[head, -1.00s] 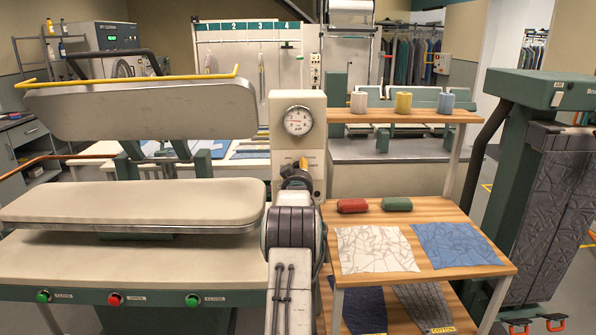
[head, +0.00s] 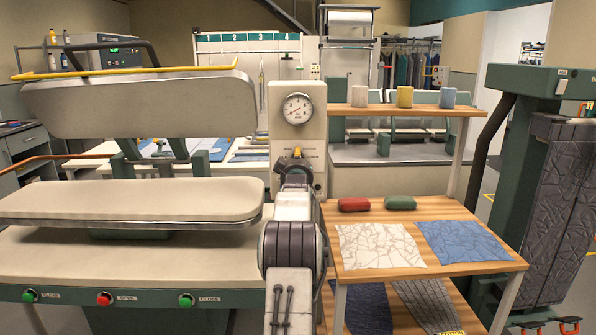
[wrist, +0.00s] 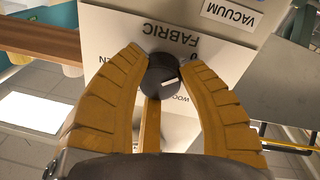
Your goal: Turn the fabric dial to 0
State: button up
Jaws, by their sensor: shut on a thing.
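The fabric dial (wrist: 163,76) is a small black knob with a white pointer mark, on a white plate with an upside-down FABRIC label (wrist: 182,37). In the wrist view, the mark slants toward the right of the picture. My gripper (wrist: 163,68) has its two yellow fingers on either side of the knob, shut on it. Fingers cover parts of the printed settings, so I cannot tell the dial's exact reading. In the head view, my gripper (head: 295,160) is at the front of the cream control column (head: 312,140) and hides the knob.
A round gauge (head: 298,108) sits above the dial. The padded press board (head: 130,203) is at the left. A wooden shelf (head: 440,212) with cloth pieces stands close on the right. A VACUUM label (wrist: 232,14) is near the dial in the wrist view.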

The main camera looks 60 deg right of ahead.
jog(key=shift+r+n+b, duration=0.2)
jog(key=shift+n+b, duration=0.1)
jog(key=shift+b, duration=0.15)
jog(key=o, duration=1.2)
jog(key=shift+w+f, duration=0.1)
jog(key=shift+f, duration=0.1)
jog(key=shift+a, duration=0.1)
jog(key=shift+v, duration=5.85)
